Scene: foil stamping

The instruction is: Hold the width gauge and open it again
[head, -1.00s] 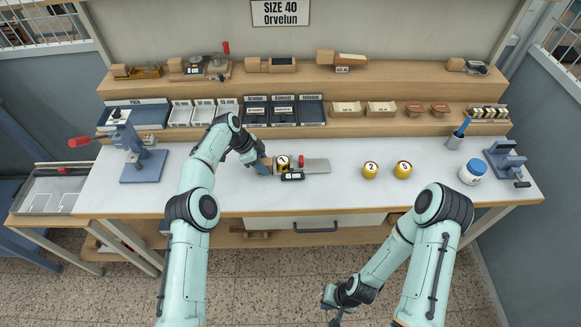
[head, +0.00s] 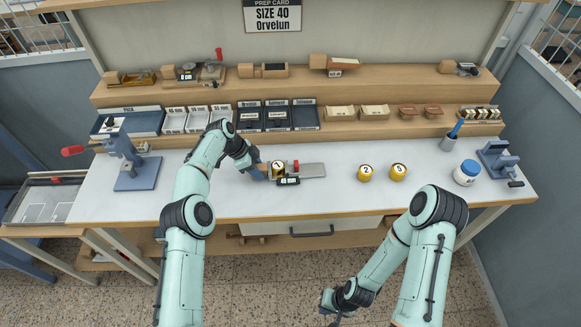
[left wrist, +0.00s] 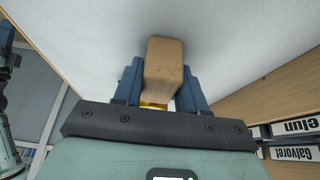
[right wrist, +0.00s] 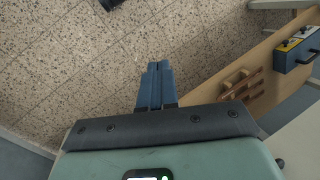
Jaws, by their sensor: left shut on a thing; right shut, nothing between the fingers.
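The width gauge (head: 312,171) lies on the white bench top, with a grey flat bar, a small dark display (head: 289,182) and a red knob. A yellow weight-like cylinder (head: 278,168) with a white numbered top stands at its left part; I cannot tell whether the jaws touch it. My left gripper (head: 260,171) is at the gauge's left end. In the left wrist view it is shut on the wooden handle (left wrist: 164,72), with a bit of yellow behind. My right gripper (head: 333,310) is low over the floor, in front of the bench; it is shut and empty in its wrist view (right wrist: 156,68).
Two more yellow cylinders, marked 2 (head: 366,172) and 5 (head: 399,171), stand right of the gauge. A blue press (head: 136,165) is at the left, a white jar (head: 466,173) at the right. Shelves with trays and tools run behind. The bench front is clear.

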